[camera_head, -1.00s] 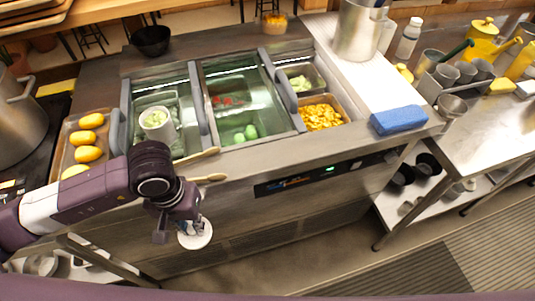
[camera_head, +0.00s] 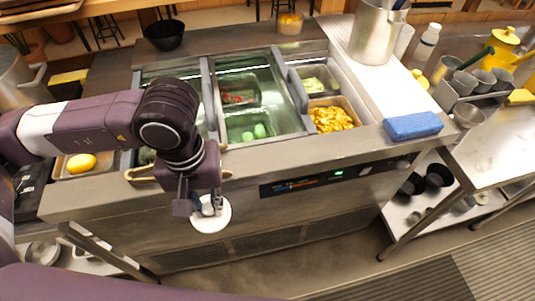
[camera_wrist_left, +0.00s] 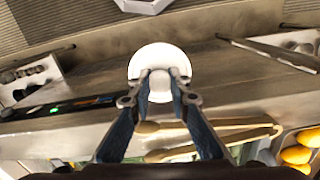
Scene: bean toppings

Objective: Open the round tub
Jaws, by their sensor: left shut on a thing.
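My left gripper (camera_head: 208,204) is shut on a white round lid (camera_head: 211,222) by its centre knob. It holds the lid out in front of the counter's front panel, clear of the counter top. In the left wrist view, the fingers (camera_wrist_left: 160,86) grip the knob, and the lid (camera_wrist_left: 158,56) spreads out beyond the fingertips. The round tub is hidden behind my left arm now. One second ago it showed without a lid in the left well, with pale green contents. My right gripper is not in view.
Wooden tongs (camera_head: 142,176) lie at the counter's front edge below my arm. Open wells hold trays of green food and orange pieces (camera_head: 332,119). A blue sponge (camera_head: 412,126) lies to the right. A yellow fruit (camera_head: 81,163) sits in a tray at left.

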